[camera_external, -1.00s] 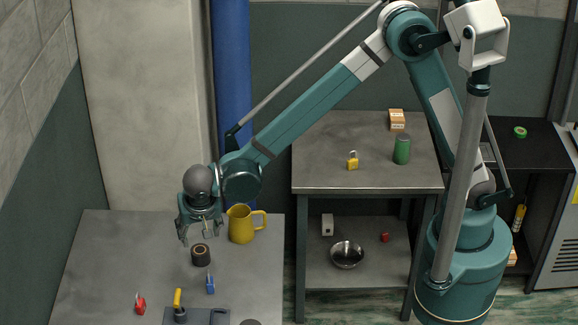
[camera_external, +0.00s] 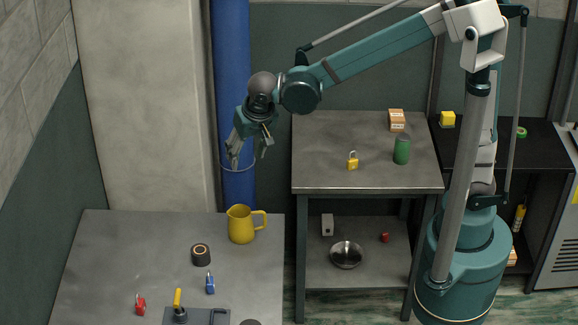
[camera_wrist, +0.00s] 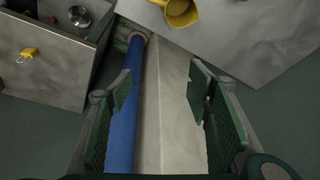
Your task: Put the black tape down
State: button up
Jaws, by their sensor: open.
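The black tape (camera_external: 201,254) is a short dark roll with a tan core, resting on the grey left table (camera_external: 110,255). It stands left of and in front of a yellow pitcher (camera_external: 241,224). My gripper (camera_external: 247,160) is open and empty, raised well above the table's back edge and apart from the tape. In the wrist view the two green finger pads of my gripper (camera_wrist: 162,95) are spread wide with nothing between them. The pitcher also shows at the top of the wrist view (camera_wrist: 181,12). The tape is not clearly visible there.
A red padlock (camera_external: 140,304), a blue padlock (camera_external: 210,284) and a yellow-handled tool (camera_external: 178,300) are near the tape. A blue pipe (camera_external: 231,100) stands behind my gripper. The middle table (camera_external: 320,170) holds a yellow padlock (camera_external: 352,162) and a green can (camera_external: 401,150).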

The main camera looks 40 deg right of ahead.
jog(key=s+d+r+n+t, duration=0.1)
jog(key=s+d+r, duration=0.15)
jog(key=d, duration=0.75)
jog(key=s+d+r+n+y, duration=0.15)
jog(key=s+d, duration=0.25)
jog(key=d, duration=0.5)
jog(key=s+d+r+t+h, duration=0.1)
jog(key=s+d+r, duration=0.15)
jog(key=d, duration=0.75)
jog(key=s+d+f+t, duration=0.1)
jog(key=s+d+f, duration=0.1)
jog(key=s+d, duration=0.5)
jog(key=shift+s+d+n, duration=0.2)
jog(key=shift+d+n, duration=0.25)
jog(key=shift+d, duration=0.25)
jog(key=shift+f+b, duration=1.05)
